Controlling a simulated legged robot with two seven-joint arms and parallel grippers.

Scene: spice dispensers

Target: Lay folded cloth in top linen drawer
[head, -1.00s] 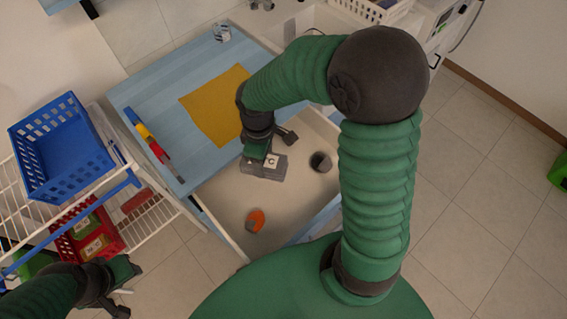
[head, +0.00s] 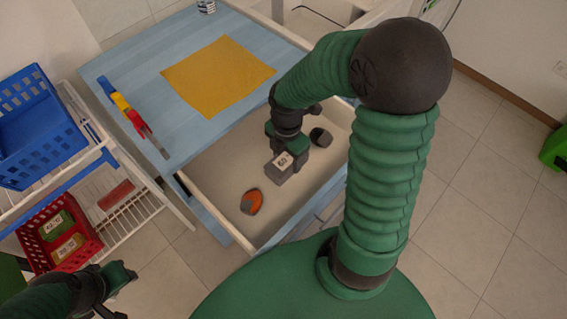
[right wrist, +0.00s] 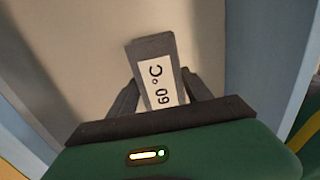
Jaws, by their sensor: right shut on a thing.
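A grey block-shaped bundle (head: 280,173) with a white label reading "60 °C" is between the fingers of my right gripper (head: 284,158). It also shows in the right wrist view (right wrist: 152,47), with the gripper fingers (right wrist: 158,95) on either side. I cannot tell from its look whether it is cloth. It is over the open drawer (head: 222,178) of the blue-topped cabinet; whether it touches the floor is unclear. A flat mustard cloth (head: 218,75) lies on the blue top. My left gripper (head: 118,290) is at the lower left, away from the drawer; its jaw opening is unclear.
In the drawer, an orange-and-grey object (head: 251,202) lies at the near side and a dark round object (head: 320,137) at the right. A red-yellow-blue tool (head: 130,115) lies on the blue top (head: 190,120). A white rack with blue (head: 35,130) and red baskets (head: 60,235) stands left.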

